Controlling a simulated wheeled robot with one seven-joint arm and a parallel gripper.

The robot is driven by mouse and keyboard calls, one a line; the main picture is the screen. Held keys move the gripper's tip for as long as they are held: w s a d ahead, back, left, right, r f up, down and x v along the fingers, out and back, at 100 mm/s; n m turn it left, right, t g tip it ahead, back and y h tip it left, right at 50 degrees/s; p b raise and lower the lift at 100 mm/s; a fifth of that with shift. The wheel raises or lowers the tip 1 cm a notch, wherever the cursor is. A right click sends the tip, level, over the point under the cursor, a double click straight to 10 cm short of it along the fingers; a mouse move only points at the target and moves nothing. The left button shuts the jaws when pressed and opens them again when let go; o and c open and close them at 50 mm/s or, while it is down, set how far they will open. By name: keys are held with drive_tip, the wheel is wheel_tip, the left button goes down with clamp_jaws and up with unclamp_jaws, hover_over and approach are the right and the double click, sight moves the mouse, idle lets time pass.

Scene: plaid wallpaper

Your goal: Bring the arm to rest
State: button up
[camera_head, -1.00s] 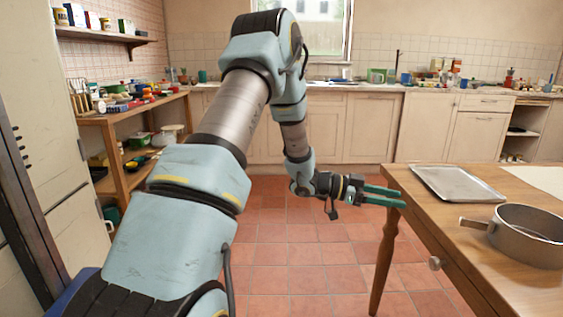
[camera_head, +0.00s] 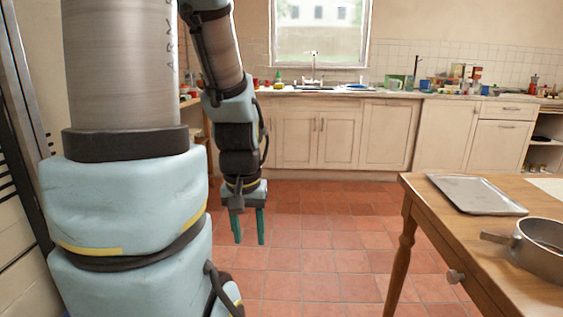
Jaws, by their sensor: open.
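My gripper (camera_head: 249,241) hangs pointing down over the red tiled floor (camera_head: 320,250), left of the wooden table. Its two green fingers are apart, with nothing between them. My arm (camera_head: 135,190) stands upright close to the camera at the left. Its forearm comes down from the top of the picture to the gripper; the upper bend of the arm is out of view.
The wooden table (camera_head: 450,240) at the right bears a grey tray (camera_head: 476,194) and a metal pan (camera_head: 538,247). A counter with pale cupboards (camera_head: 340,133) runs along the back under a window (camera_head: 320,30). The floor between is clear.

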wheel_tip(320, 180, up, 15)
drive_tip(key=p, duration=1.3)
drive_tip(key=shift+w+f, duration=0.2)
drive_tip(key=shift+w, duration=0.05)
